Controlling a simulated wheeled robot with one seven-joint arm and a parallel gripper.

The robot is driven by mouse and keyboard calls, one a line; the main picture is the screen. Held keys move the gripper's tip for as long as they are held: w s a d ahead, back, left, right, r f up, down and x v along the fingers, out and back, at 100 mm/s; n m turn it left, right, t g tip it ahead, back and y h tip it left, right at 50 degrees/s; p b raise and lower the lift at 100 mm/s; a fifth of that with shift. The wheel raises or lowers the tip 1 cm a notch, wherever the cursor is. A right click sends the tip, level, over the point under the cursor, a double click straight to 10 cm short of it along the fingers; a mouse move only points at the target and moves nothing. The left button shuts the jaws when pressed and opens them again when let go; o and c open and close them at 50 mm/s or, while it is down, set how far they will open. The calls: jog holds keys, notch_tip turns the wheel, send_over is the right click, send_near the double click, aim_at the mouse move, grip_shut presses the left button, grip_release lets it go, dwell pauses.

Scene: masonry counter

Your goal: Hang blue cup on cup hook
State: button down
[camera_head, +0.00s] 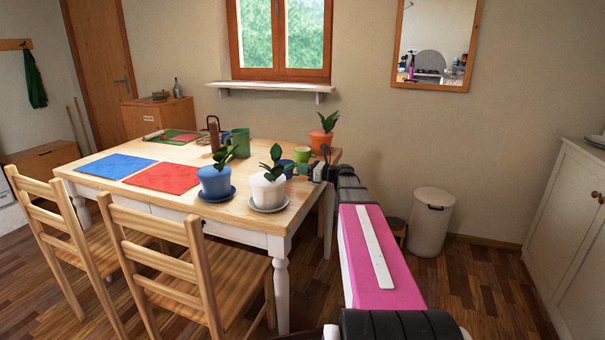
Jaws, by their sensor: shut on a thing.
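The blue cup (286,167) shows at the right part of the table, partly hidden behind the plant in the white pot. My gripper (301,170) reaches over the table's right end from the right and is shut on the blue cup at its right side. The fingers are small here, and I cannot tell whether the cup touches the tabletop. A brown upright stand (214,134) with a dark loop at its top stands farther back left; it may be the cup hook, but its detail is too small to be sure.
Plants in a blue pot (214,181), a white pot (267,191) and an orange pot (321,141) crowd the table's right end. A green mug (240,142) and a yellow-green cup (303,154) stand near. Blue (115,166) and red (163,178) mats lie left; chairs (165,255) stand in front.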

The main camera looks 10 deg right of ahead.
jog(key=shift+f, duration=0.6)
jog(key=shift+f, duration=0.1)
jog(key=c, duration=1.2)
grip_release()
jog(key=shift+c, duration=0.2)
jog(key=shift+s+d, duration=0.2)
jog(key=shift+d, duration=0.1)
jog(key=v, duration=1.1)
jog(key=shift+s+d, duration=0.1)
jog(key=shift+d, duration=0.05)
